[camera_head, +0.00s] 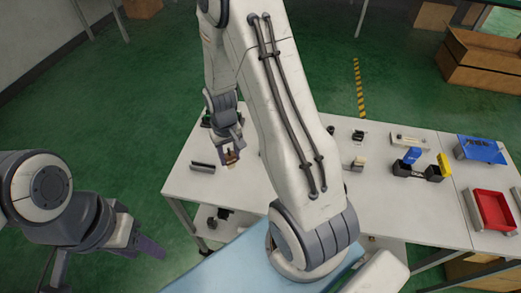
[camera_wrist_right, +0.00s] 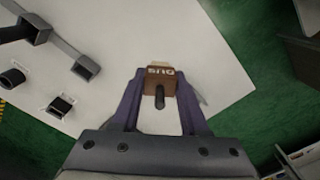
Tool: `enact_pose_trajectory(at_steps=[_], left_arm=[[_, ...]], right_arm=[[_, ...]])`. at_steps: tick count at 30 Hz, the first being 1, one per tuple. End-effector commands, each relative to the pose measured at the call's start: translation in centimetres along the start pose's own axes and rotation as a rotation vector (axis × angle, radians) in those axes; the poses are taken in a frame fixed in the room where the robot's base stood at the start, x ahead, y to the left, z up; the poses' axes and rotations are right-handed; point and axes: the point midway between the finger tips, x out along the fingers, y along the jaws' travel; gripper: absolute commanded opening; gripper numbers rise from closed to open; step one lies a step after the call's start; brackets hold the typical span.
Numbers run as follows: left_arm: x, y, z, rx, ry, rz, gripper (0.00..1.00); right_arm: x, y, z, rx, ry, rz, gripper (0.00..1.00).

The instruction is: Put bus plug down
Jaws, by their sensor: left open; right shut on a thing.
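The bus plug (camera_wrist_right: 160,71) is a small brown block with a lettered label and a dark pin. My right gripper (camera_wrist_right: 158,95) is shut on it, with one purple finger on each side. In the head view the plug (camera_head: 231,158) and my right gripper (camera_head: 232,152) are over the left part of the white table (camera_head: 254,216). The gap between plug and tabletop is hard to judge. My left gripper (camera_head: 147,246) is open and empty, off the table at the lower left.
A grey channel-shaped piece (camera_head: 202,167) lies left of the plug. Right of my arm are a small beige-topped block (camera_head: 357,164), a fixture with a blue lever (camera_head: 411,156), a blue tray (camera_head: 481,150) and a red bin (camera_head: 492,211). My right arm hides the table's middle.

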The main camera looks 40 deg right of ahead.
Motion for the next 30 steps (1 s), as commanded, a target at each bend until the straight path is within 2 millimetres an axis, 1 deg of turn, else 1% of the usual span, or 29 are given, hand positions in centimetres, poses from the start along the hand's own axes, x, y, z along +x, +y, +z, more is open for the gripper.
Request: enact_pose_trajectory(at_steps=[1, 2, 3, 4, 5, 6, 9, 12, 15, 17, 20, 23, 30], left_arm=[[1.6, -0.1, 0.1, 0.0, -0.001, 0.0, 0.5], [2.1, -0.1, 0.2, 0.0, -0.001, 0.0, 0.5], [2.8, -0.2, 0.2, 0.0, -0.001, 0.0, 0.5], [3.3, -0.2, 0.2, 0.001, -0.001, 0.0, 0.5], [3.8, -0.3, 0.3, 0.001, -0.001, 0.0, 0.5], [4.4, -0.3, 0.3, 0.001, -0.001, 0.0, 0.5], [5.6, -0.4, 0.4, 0.001, -0.001, 0.0, 0.5], [6.5, -0.5, 0.4, 0.001, -0.001, 0.0, 0.5], [6.9, -0.5, 0.4, 0.002, -0.001, 0.0, 0.5], [6.9, -0.5, 0.4, 0.002, -0.001, 0.0, 0.5], [6.7, -0.5, 0.4, 0.002, 0.0, 0.0, 0.5], [6.2, -0.5, 0.4, 0.001, 0.0, 0.0, 0.5], [5.2, -0.4, 0.3, 0.001, 0.0, 0.0, 0.5]], right_arm=[[0.3, 2.8, -0.6, 0.083, 0.009, 0.0, 0.0], [0.1, 4.4, -0.7, 0.133, 0.009, 0.0, 0.0], [-0.3, 6.7, -0.7, 0.2, 0.009, 0.001, 0.0], [-0.7, 8.4, -0.6, 0.25, 0.01, 0.001, 0.0], [-1.0, 10.2, -0.3, 0.3, 0.009, 0.001, 0.0], [-1.5, 12.3, 0.1, 0.364, 0.009, 0.001, 0.0], [-2.7, 17.0, 1.6, 0.506, 0.008, 0.002, 0.0], [-3.7, 20.3, 3.3, 0.613, 0.005, 0.001, 0.0], [-4.5, 22.1, 4.6, 0.677, 0.003, 0.001, 0.0], [-4.6, 22.6, 4.9, 0.698, 0.0, 0.0, 0.0], [-4.3, 22.2, 4.4, 0.707, -0.003, -0.001, 0.0], [-3.2, 20.8, 2.9, 0.702, -0.005, -0.001, 0.0], [0.1, 17.1, -1.3, 0.701, -0.005, -0.001, 0.0]])
